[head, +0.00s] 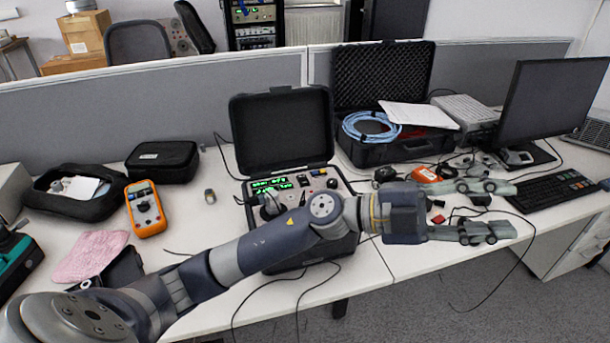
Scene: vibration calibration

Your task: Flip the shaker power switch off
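The shaker unit looks to be the open black case (282,135) at the middle of the desk, lid raised, with a control panel (322,181) of green displays, knobs and connectors. My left arm crosses in front of the case and hides the lower part of its panel. I cannot make out the power switch or its position. My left gripper (512,209) is to the right of the case, above the right-hand desk, with its two fingers spread apart and nothing between them. My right gripper is not in view.
A second open black case (398,152) holds a blue cable coil (369,127). A monitor (552,100) and keyboard (553,191) stand at the right. An orange multimeter (145,209), black pouch (162,161) and pink cloth (90,255) lie at the left. Loose cables hang over the front edge.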

